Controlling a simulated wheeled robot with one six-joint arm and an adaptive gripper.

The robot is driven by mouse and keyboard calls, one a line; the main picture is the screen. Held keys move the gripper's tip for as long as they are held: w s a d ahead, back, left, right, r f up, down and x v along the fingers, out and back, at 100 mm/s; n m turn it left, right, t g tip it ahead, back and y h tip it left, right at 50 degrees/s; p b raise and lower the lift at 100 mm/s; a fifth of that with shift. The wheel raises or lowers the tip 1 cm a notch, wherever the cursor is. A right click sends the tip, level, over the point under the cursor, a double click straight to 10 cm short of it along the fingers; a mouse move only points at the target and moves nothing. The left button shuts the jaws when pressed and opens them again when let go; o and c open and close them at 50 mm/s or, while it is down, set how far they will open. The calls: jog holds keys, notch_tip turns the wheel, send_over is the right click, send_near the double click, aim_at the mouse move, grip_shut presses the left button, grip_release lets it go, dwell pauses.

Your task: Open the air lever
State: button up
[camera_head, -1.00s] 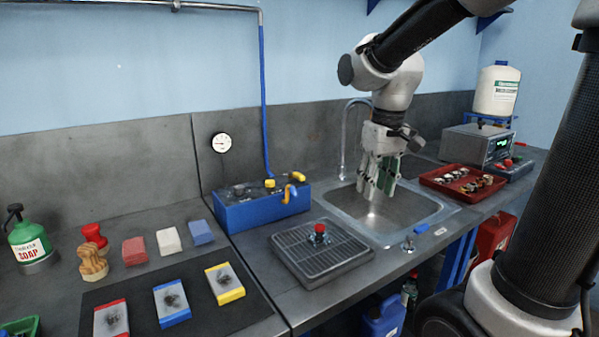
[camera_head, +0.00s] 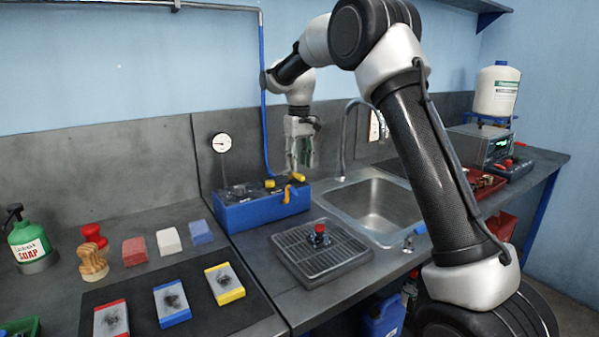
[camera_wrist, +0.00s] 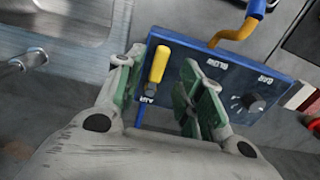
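The blue air box (camera_head: 245,213) stands on the bench against the back wall, left of the sink. Its yellow lever (camera_head: 298,177) is at the right end of the box. In the wrist view the yellow lever (camera_wrist: 158,64) stands near the panel edge beside an AIR label. My gripper (camera_head: 300,165) points down over the box's right end. In the wrist view my gripper (camera_wrist: 160,75) is open, with green-padded fingers on either side of the lever. I cannot tell whether a finger touches it.
A black knob (camera_wrist: 256,104) is farther along the panel. The drain grate (camera_head: 322,258) lies in front of the box, and the sink (camera_head: 380,208) is to the right.

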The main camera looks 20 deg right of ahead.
aim_at(300, 175)
jog(key=shift+f, duration=1.85)
jog(key=shift+c, duration=0.5)
grip_shut()
